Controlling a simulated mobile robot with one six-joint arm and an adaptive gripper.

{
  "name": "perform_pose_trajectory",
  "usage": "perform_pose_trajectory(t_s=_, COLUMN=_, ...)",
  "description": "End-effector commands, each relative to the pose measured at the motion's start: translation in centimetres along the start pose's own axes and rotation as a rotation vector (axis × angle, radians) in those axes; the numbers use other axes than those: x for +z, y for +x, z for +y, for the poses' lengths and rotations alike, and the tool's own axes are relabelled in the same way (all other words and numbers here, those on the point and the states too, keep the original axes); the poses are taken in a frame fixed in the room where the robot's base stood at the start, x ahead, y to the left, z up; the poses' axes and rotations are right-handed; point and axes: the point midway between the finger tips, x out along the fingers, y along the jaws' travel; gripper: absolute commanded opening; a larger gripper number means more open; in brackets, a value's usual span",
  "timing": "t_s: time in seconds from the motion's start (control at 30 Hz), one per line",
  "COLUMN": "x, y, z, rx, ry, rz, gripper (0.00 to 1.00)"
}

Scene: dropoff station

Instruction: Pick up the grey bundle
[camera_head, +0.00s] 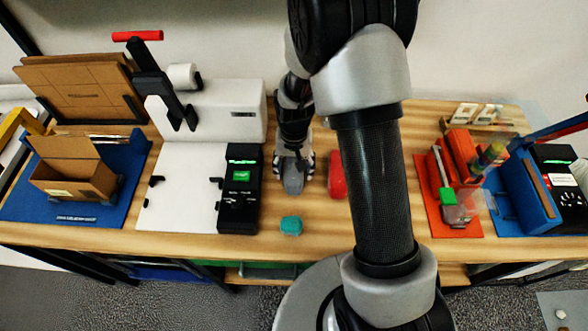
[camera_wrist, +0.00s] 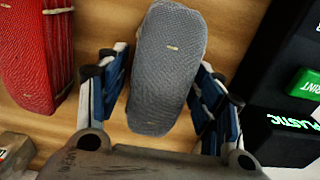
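The grey bundle (camera_head: 293,183) lies on the wooden table, between the black device and the red bundle. In the wrist view the grey bundle (camera_wrist: 168,70) is a rounded, mesh-textured block with small pale marks. My gripper (camera_head: 293,163) is down over it in the head view, hiding its far part. In the wrist view my gripper (camera_wrist: 164,72) is open, with one blue-padded finger on each side of the bundle. Narrow gaps seem to show between the fingers and the bundle. The bundle appears to rest on the table.
A red bundle (camera_head: 337,174) lies close to the right; it also shows in the wrist view (camera_wrist: 34,55). A black device (camera_head: 240,190) with green labels stands close to the left. A teal item (camera_head: 291,225) lies nearer the front edge. A cardboard box (camera_head: 72,182) is far left.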

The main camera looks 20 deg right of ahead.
Motion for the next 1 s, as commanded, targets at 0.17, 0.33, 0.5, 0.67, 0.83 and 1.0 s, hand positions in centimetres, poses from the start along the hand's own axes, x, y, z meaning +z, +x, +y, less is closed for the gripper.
perform_pose_trajectory(t_s=0.17, x=0.0, y=0.0, z=0.0, rx=0.0, ry=0.0, rz=0.0, gripper=0.46)
perform_pose_trajectory(t_s=0.33, x=0.0, y=0.0, z=0.0, rx=0.0, ry=0.0, rz=0.0, gripper=0.34)
perform_pose_trajectory(t_s=0.5, x=0.0, y=0.0, z=0.0, rx=0.0, ry=0.0, rz=0.0, gripper=0.23)
perform_pose_trajectory(t_s=0.67, x=0.0, y=0.0, z=0.0, rx=0.0, ry=0.0, rz=0.0, gripper=0.2)
perform_pose_trajectory(t_s=0.83, x=0.0, y=-0.2, z=0.0, rx=0.0, ry=0.0, rz=0.001, gripper=0.2)
perform_pose_trajectory(t_s=1.0, x=-0.1, y=-1.5, z=0.0, rx=-0.001, ry=0.0, rz=0.002, gripper=0.2)
